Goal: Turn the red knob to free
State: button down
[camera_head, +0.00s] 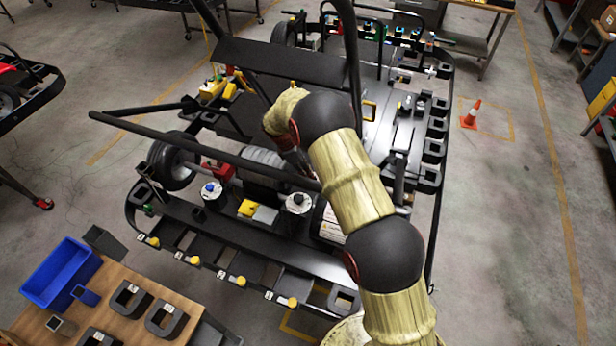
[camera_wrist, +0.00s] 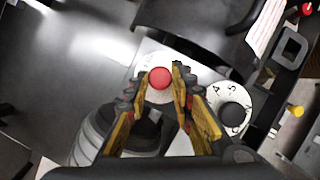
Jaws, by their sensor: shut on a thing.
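The red knob (camera_wrist: 160,77) shows in the wrist view as a round red cap over a pale dial plate (camera_wrist: 147,62). My gripper (camera_wrist: 158,82) has one finger on each side of the knob and is shut on it. The fingers cover much of the dial, so its marks and the knob's pointing direction cannot be read. In the head view my arm comes down over the kart, and the red knob is hidden there.
A dark knob on a white numbered dial (camera_wrist: 232,115) sits close to the right of my gripper. An orange cone (camera_head: 471,113) is on the floor.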

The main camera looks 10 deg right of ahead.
jog(key=m+b, duration=0.1)
jog(key=m+g, duration=0.1)
jog(key=m, duration=0.1)
jog(key=m+b, duration=0.1)
jog(key=shift+w+f+m+g+y+b, duration=0.1)
jog(key=shift+w+m+g+y+b, duration=0.15)
jog(key=shift+m+g+y+b, duration=0.05)
jog(key=shift+w+d+m+g+y+b, duration=0.1)
jog(key=shift+m+g+y+b, duration=0.2)
jog(key=shift+m, duration=0.5)
jog(key=shift+d+m+g+y+b, duration=0.1)
jog(key=shift+m+g+b, duration=0.2)
jog(key=shift+m, duration=0.5)
jog(key=shift+a+m, duration=0.1)
jog(key=shift+m, duration=0.2)
jog(key=c, duration=1.5)
grip_release()
jog(key=shift+c, duration=0.2)
